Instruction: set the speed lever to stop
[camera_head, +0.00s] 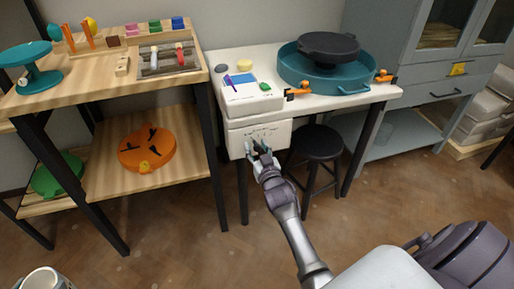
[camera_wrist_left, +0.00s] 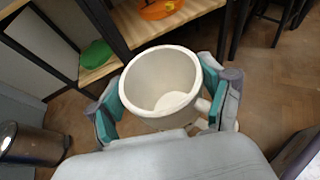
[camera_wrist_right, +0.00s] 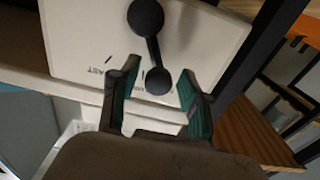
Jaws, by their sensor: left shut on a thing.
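The speed lever (camera_wrist_right: 152,50) is a black arm with a round pivot and a round knob, on the white front panel (camera_wrist_right: 85,35) of the wheel's control box. My right gripper (camera_wrist_right: 160,100) is open, with its fingers on either side of the knob end; I cannot tell whether they touch it. In the head view, the right gripper (camera_head: 262,150) is in front of the panel and hides most of the lever. My left gripper (camera_wrist_left: 165,108) is shut on a white mug (camera_wrist_left: 155,65), which looks empty.
A black stool (camera_head: 318,143) stands close to the right of the right gripper. A wooden shelf (camera_head: 90,85) stands at left. Panel marks include upside-down lettering, partly hidden.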

